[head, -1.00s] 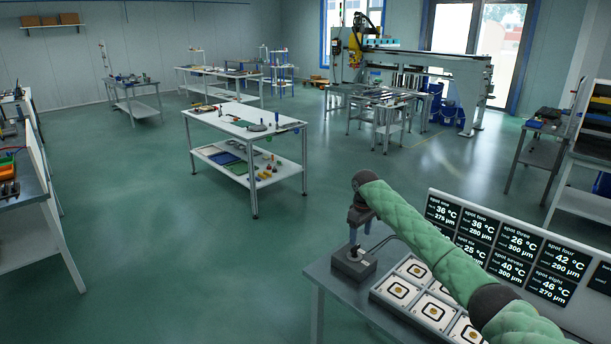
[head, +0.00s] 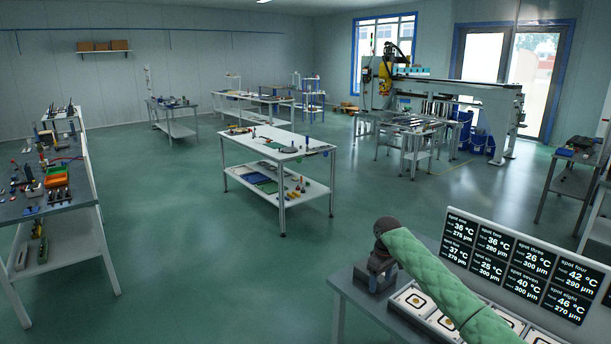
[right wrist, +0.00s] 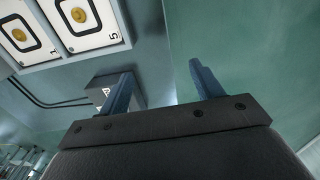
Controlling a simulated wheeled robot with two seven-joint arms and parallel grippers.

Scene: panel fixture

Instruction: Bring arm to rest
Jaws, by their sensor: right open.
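My right arm (head: 430,272), in a green quilted sleeve, reaches in from the lower right in the head view. Its gripper (head: 378,276) points down over the near bench's left end, its fingers hard to make out there. In the right wrist view the two blue-grey fingers (right wrist: 160,78) stand apart with nothing held between them. A dark box (right wrist: 110,88) with a cable shows behind the left finger; I cannot tell whether they touch. My left gripper is in neither view.
White tiles with ringed gold spots (head: 412,301) lie in a tray beside the arm; two also show in the wrist view (right wrist: 80,22). A black-and-white readout panel (head: 520,262) stands behind them. A white two-level table (head: 270,143) stands further off, with open green floor around it.

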